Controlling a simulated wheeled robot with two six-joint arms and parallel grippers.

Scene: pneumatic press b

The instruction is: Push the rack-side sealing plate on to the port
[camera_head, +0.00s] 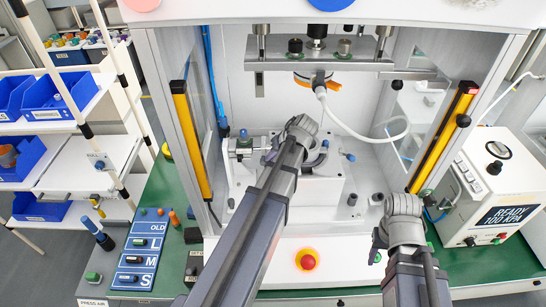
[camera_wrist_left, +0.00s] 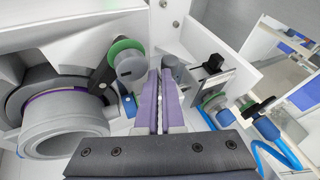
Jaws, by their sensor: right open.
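The rack-side sealing plate assembly (camera_head: 243,145) is at the left of the fixture inside the press. In the left wrist view a small cylinder unit with a grey body, dark disc and blue end (camera_wrist_left: 240,112) stands right of my fingers, on the side where the rack shows. The grey round workpiece with a purple ring (camera_wrist_left: 65,115) is at the left. My left gripper (camera_wrist_left: 160,75) has its purple fingers together with nothing visible between them; in the head view its wrist (camera_head: 300,130) hides part of the fixture. My right gripper (camera_head: 390,222) is open and empty, in front of the press.
Yellow light curtains (camera_head: 192,135) flank the press opening. The press head (camera_head: 318,65) hangs above with a white hose. A red button (camera_head: 306,260) is in front. A white tester (camera_head: 490,180) stands right. A green-ringed knob (camera_wrist_left: 127,58) is close to my left fingers.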

